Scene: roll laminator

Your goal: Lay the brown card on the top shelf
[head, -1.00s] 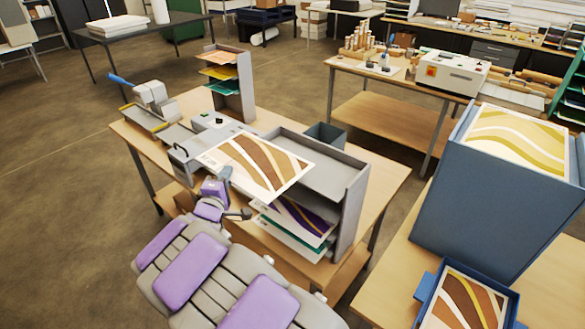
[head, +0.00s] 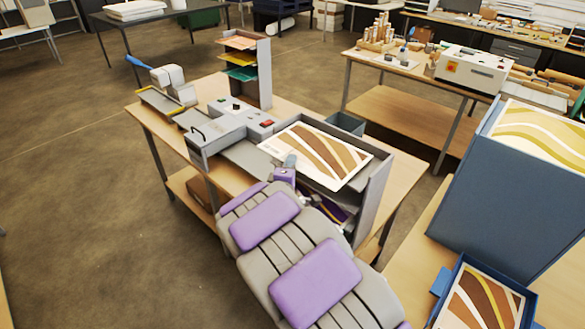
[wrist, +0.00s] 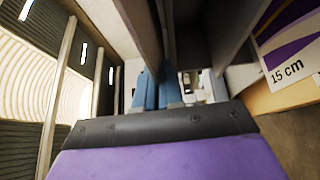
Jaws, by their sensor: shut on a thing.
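The brown card (head: 318,153), with white and brown curved bands and a white border, is flat over the top shelf of the grey shelf unit (head: 374,198). My gripper (head: 289,162) is shut on its near left edge. The card covers most of the top shelf, and its near edge reaches the shelf's front. I cannot tell whether it touches the shelf. In the wrist view, my blue fingers (wrist: 159,88) are close together; the card's pattern is not clear there. A purple card (wrist: 290,40) marked "15 cm" shows at the right, on a lower level.
The grey laminator (head: 228,127) stands left of the shelf unit on the wooden table. A rack with coloured cards (head: 241,58) is behind it. A blue cabinet (head: 500,190) and a blue tray (head: 446,282) holding another brown card stand at the right.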

